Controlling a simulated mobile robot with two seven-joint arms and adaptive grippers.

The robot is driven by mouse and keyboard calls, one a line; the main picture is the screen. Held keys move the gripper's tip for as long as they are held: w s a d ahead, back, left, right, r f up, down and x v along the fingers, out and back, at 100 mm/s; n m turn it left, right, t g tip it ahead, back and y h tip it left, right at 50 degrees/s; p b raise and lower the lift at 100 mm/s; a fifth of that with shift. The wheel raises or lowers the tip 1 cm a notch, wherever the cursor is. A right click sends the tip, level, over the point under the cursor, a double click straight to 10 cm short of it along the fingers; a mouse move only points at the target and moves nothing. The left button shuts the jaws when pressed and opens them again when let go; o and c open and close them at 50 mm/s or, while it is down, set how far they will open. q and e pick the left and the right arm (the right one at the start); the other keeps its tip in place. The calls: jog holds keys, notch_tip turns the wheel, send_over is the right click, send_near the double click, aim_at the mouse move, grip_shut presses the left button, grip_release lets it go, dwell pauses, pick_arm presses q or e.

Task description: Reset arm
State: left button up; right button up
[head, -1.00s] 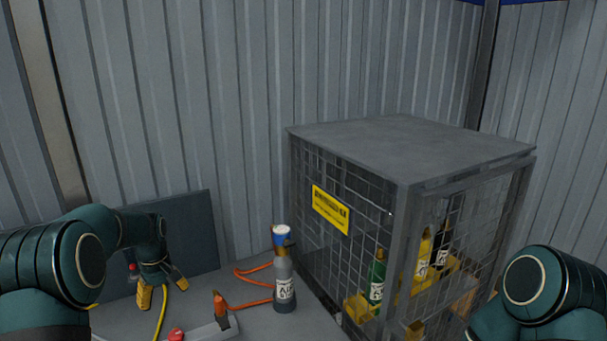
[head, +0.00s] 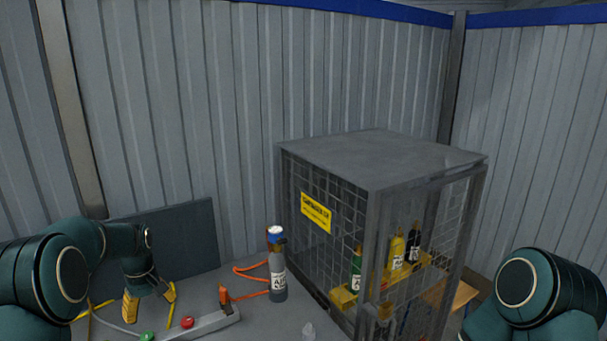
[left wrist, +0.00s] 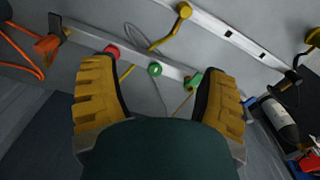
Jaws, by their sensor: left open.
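My left gripper (head: 150,298) hangs fingers-down over the grey bench at the lower left of the head view. Its two yellow fingers are apart with nothing between them. In the head view, a teal link of my right arm (head: 540,295) shows at the lower right; the right gripper is out of view.
A dark panel (head: 180,235) leans behind my left arm.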

pick_arm(q)
jog(key=s+d+f+m+h, duration=0.1)
jog(key=s+d+f, duration=0.35)
jog(key=f, duration=0.45)
jog(key=s+d+f+m+h, duration=0.15)
jog(key=s+d+f, duration=0.3)
jog(key=f, duration=0.55)
jog(key=s+d+f+m+h, duration=0.15)
jog(key=s+d+f, duration=0.25)
jog(key=s+d, duration=0.55)
jog(key=s+d+f+m, duration=0.25)
jog(key=s+d, duration=0.35)
jog(key=s, duration=0.7)
jog(key=w+d+f+m+t+b, duration=0.1)
jog(key=w+f+b, duration=0.4)
jog(key=b, duration=0.5)
jog(key=shift+w+d+f+t, duration=0.2)
jog(key=shift+w+d+t, duration=0.2)
jog(key=shift+d, duration=0.5)
pick_arm(e)
notch_tip(320, 180, down, 11)
jog(key=s, duration=0.1)
jog(key=shift+a+r, duration=0.15)
jog(key=shift+a, duration=0.15)
